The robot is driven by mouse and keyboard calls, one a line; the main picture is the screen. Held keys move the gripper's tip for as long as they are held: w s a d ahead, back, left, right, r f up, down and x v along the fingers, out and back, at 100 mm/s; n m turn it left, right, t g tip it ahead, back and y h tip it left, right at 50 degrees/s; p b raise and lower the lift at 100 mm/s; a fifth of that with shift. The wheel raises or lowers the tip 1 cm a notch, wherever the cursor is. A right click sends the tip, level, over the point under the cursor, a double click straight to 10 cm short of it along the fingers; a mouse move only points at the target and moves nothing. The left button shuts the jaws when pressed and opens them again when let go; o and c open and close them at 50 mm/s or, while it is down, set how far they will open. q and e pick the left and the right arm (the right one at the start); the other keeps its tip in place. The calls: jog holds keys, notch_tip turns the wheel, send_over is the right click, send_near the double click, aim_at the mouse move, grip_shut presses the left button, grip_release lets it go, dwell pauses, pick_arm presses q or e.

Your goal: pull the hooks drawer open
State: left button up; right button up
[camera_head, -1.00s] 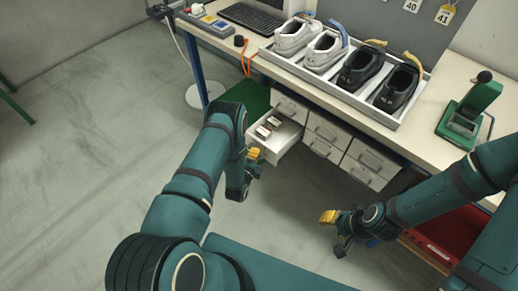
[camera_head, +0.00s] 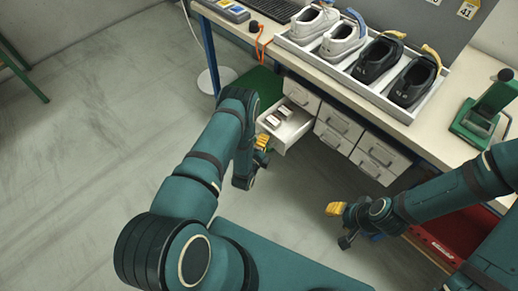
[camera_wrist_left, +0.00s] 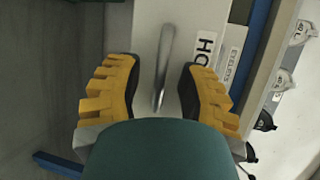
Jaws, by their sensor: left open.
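The hooks drawer (camera_head: 297,131) stands out from the bench's drawer block in the head view, with small white and dark items inside. My left gripper (camera_head: 259,153) is by its front. In the left wrist view, the drawer's light front shows a label beginning "HO" (camera_wrist_left: 206,47), its end hidden by a finger. A grey bar handle (camera_wrist_left: 166,62) lies between the two open yellow-padded fingers of my left gripper (camera_wrist_left: 157,72); I see no clear finger contact with it. My right gripper (camera_head: 337,222) is in front of the bench, away from the drawers; its opening is unclear.
Closed drawers (camera_head: 345,123) sit beside the open one. The bench top (camera_head: 440,135) bears a tray (camera_head: 398,115) with white and black shoes and a green press (camera_head: 484,117). A red bin (camera_head: 455,232) is low at the right.

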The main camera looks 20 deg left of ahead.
pick_arm(q)
jog(key=s+r, duration=0.2)
jog(key=s, duration=0.9)
jog(key=shift+s+d+r, duration=0.15)
jog(key=shift+s+d, duration=0.05)
jog(key=shift+d, duration=0.05)
jog(key=s+d+r+n+g+h, duration=0.2)
jog(key=s+d+r+n+g, duration=0.3)
jog(key=n, duration=0.5)
jog(key=s+d+r+n+g+h, duration=0.2)
jog(key=s+d+r+n+g, duration=0.3)
jog(key=d+n+g, duration=0.4)
jog(key=shift+r+n+h, duration=0.4)
jog(key=shift+r+n, duration=0.1)
jog(key=shift+r, duration=0.35)
